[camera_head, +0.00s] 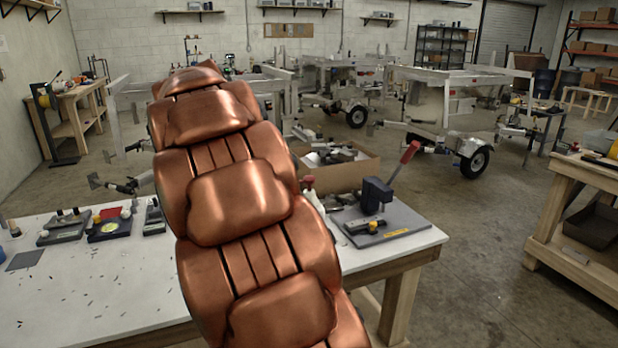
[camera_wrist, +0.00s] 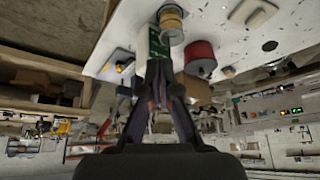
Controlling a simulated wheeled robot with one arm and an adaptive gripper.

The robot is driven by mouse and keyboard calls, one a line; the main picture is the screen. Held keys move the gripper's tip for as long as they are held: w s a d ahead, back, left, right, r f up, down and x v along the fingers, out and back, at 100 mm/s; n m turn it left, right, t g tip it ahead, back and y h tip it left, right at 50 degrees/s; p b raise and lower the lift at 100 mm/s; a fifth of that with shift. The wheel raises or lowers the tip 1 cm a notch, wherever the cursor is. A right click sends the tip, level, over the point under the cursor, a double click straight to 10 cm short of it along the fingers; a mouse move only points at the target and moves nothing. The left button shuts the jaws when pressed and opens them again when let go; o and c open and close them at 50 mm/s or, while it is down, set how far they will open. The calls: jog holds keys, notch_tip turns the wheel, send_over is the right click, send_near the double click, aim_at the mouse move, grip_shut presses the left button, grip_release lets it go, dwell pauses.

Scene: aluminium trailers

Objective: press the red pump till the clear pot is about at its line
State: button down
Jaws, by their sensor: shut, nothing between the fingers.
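In the head view a small red top (camera_head: 309,182), apparently the pump, shows just right of my copper arm, above a white bottle (camera_head: 314,201) on the table. In the wrist view, which is upside down, a white bottle with a green label (camera_wrist: 154,46) stands at my fingertips. My gripper (camera_wrist: 158,68) is shut and empty, its fingers overlapping the bottle's top end. I cannot tell whether they touch it. A round pot with yellowish contents (camera_wrist: 171,20), probably the clear pot, stands beside the bottle. Its line and level are too small to read. My arm hides the gripper in the head view.
A red and grey round container (camera_wrist: 200,58) stands near the bottle. A grey board with a red-handled lever press (camera_head: 378,195) sits at the table's right end. Tool trays (camera_head: 110,224) lie on the left of the white table (camera_head: 90,290). An open cardboard box (camera_head: 345,172) is behind.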

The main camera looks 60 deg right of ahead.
jog(key=w+d+r+m+h, duration=0.1)
jog(key=d+r+m, duration=0.15)
jog(key=d, duration=0.35)
jog(key=w+d+r+m+h, duration=0.1)
jog(key=d+r+m, duration=0.15)
jog(key=d, duration=0.45)
notch_tip(320, 180, up, 3)
jog(key=m+h, duration=0.2)
jog(key=m, duration=0.3)
send_over(311, 176)
jog(key=a, duration=0.1)
jog(key=shift+a+g, duration=0.1)
jog(key=shift+g, duration=0.2)
notch_tip(311, 176, down, 7)
jog(key=shift+f+b, duration=0.2)
jog(key=shift+b, duration=0.55)
jog(key=shift+f+b, duration=0.75)
jog(key=shift+f+b, duration=1.5)
jog(key=shift+b, duration=0.4)
jog(key=shift+r, duration=0.1)
dwell(0.4)
jog(key=shift+r+p, duration=0.35)
jog(key=shift+r, duration=1.05)
